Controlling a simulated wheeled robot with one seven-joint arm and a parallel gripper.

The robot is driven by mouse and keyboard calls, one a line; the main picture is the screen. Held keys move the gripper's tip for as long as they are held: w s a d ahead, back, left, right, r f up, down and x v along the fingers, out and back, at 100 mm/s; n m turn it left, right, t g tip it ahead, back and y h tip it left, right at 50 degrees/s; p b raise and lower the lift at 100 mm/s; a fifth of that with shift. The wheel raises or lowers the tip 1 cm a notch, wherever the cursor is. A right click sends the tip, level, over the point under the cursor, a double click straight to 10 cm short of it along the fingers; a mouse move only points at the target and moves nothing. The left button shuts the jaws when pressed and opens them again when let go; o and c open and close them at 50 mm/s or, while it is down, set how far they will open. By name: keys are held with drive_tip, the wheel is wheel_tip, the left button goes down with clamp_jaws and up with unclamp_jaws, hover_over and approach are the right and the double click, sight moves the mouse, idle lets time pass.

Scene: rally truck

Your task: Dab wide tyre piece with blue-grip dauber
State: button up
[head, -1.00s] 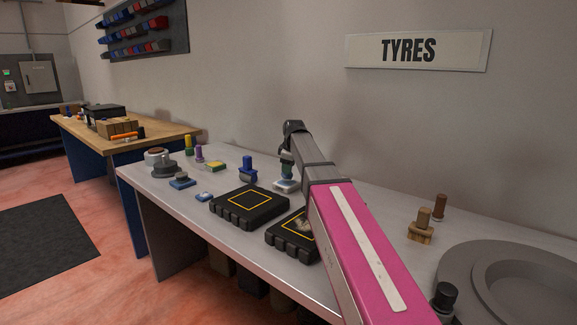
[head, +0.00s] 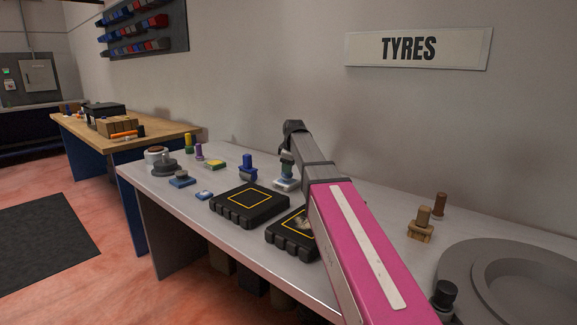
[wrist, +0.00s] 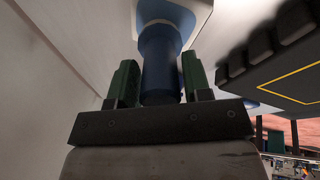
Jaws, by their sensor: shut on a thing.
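My gripper (head: 287,165) is shut on the blue grip of a dauber (wrist: 160,65), upright between green fingers in the wrist view. A white, blue-edged pad or tray (head: 286,184) lies at the dauber's far end; whether they touch I cannot tell. One black tyre piece (head: 250,204) with a plain yellow outline lies on the bench to the left and nearer. A second black tyre piece (head: 285,240), with a pale grey patch inside its outline, is partly hidden by my arm. I cannot tell which is the wide one.
Another blue-handled tool (head: 248,167) stands left of my gripper. Small coloured pads, yellow and purple-topped tools and a round tin (head: 157,154) are at the bench's far left. Wooden-handled tools (head: 421,226) and a large grey wheel (head: 515,280) are at the right.

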drive_tip(key=shift+f, duration=0.45)
idle(1.2)
drive_tip(key=shift+r, duration=0.15)
drive_tip(key=shift+r, duration=3.4)
drive_tip(key=shift+s+a, duration=0.1)
